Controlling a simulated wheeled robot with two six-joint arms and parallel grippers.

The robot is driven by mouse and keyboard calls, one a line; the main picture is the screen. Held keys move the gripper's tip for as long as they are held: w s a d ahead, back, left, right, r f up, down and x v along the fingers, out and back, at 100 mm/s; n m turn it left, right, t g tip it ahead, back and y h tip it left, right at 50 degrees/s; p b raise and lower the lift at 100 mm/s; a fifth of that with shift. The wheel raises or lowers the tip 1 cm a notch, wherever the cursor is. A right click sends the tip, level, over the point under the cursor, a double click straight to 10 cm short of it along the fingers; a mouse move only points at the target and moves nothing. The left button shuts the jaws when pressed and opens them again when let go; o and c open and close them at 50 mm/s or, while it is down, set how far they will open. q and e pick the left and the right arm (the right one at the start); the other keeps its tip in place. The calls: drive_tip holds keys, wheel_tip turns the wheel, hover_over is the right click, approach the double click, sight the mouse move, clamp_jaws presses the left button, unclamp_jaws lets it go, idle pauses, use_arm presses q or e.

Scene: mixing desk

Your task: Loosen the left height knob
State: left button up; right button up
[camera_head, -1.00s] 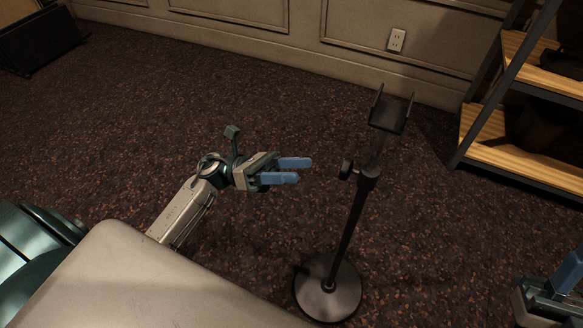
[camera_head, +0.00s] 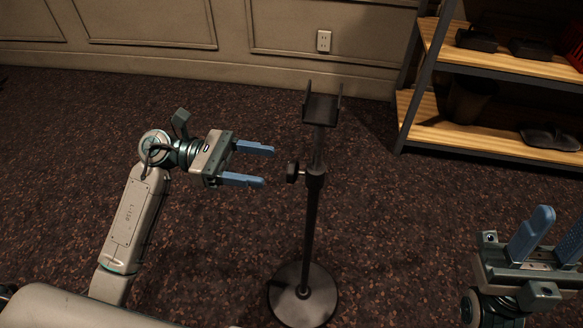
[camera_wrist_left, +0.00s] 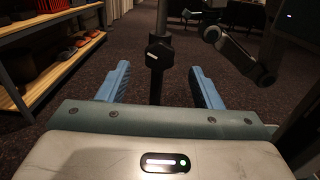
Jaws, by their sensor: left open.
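A black stand with a round base (camera_head: 303,294) and a forked top (camera_head: 322,108) stands upright on the carpet. The height knob (camera_head: 292,172) juts left from the collar (camera_head: 315,180) on its pole. My left gripper (camera_head: 269,166) is open and empty, its blue fingers pointing right at the knob, with a small gap left of it. In the left wrist view the knob (camera_wrist_left: 160,51) lies ahead, in line with the space between the fingers (camera_wrist_left: 161,78). My right gripper (camera_head: 562,218) is open and empty at the lower right, away from the stand.
A shelf unit with wooden boards (camera_head: 480,130) stands at the back right, with dark items on it. A panelled wall with a socket (camera_head: 324,41) is behind the stand. The carpet around the stand is clear.

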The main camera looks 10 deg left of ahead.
sight(292, 170)
use_arm(q)
drive_tip(key=shift+d, duration=3.6)
drive_tip(key=shift+c, duration=0.2)
drive_tip(key=c, duration=1)
drive_tip(key=shift+o, duration=0.2)
drive_tip(key=shift+n+p, duration=0.4)
drive_tip(key=shift+n, duration=0.3)
drive_tip(key=o, duration=1)
